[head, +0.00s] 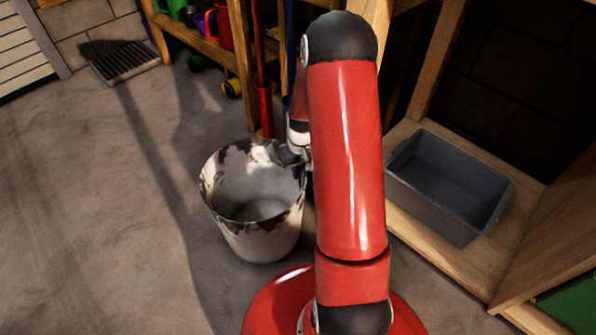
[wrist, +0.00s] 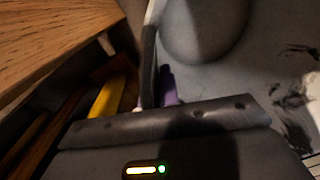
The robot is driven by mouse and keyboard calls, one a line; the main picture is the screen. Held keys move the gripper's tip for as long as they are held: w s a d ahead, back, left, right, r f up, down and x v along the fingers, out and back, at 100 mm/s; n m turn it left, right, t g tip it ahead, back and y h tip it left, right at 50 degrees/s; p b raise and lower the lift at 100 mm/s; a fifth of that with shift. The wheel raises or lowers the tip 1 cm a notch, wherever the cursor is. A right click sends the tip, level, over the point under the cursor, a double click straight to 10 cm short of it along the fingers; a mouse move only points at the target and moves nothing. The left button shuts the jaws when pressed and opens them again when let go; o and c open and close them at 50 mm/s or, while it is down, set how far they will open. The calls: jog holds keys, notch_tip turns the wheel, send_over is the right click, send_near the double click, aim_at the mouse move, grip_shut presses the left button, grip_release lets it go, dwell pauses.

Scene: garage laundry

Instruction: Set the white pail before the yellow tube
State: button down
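The white pail (head: 262,240), with dark worn patches around its rim, stands upright on the concrete floor left of my arm in the head view. My gripper (head: 290,153) is at the pail's right back rim, partly hidden by my arm. The wrist view looks closely at a pale surface with dark flaked patches, apparently the pail (wrist: 270,75).
A wooden shelf (head: 205,45) with coloured items and a red upright pole (head: 265,108) stand behind the pail. A grey bin (head: 440,205) sits on a low wooden shelf at right. A floor grate (head: 125,62) lies at upper left. Left floor is clear.

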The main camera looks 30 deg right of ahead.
jog(key=c, duration=2.1)
grip_release()
jog(key=shift+f, duration=0.1)
jog(key=o, duration=0.5)
jog(key=shift+c, duration=0.2)
notch_tip(320, 180, up, 13)
jog(key=p, duration=0.2)
jog(key=s+a+r+t+h, duration=0.1)
jog(key=s+a+r, duration=0.2)
jog(key=r, duration=0.4)
jog(key=s+a+r+t, duration=0.1)
jog(key=s+a+r, duration=0.3)
jog(key=r, duration=0.3)
jog(key=s+a+r+t, duration=0.1)
jog(key=s+a+r, duration=0.2)
jog(key=s, duration=0.4)
jog(key=s+a+r+t, duration=0.2)
jog(key=s+a+r, duration=0.1)
jog(key=s, duration=0.4)
jog(key=shift+s+a+r+t, duration=0.3)
jog(key=shift+s+r, duration=0.05)
jog(key=shift+r, duration=0.1)
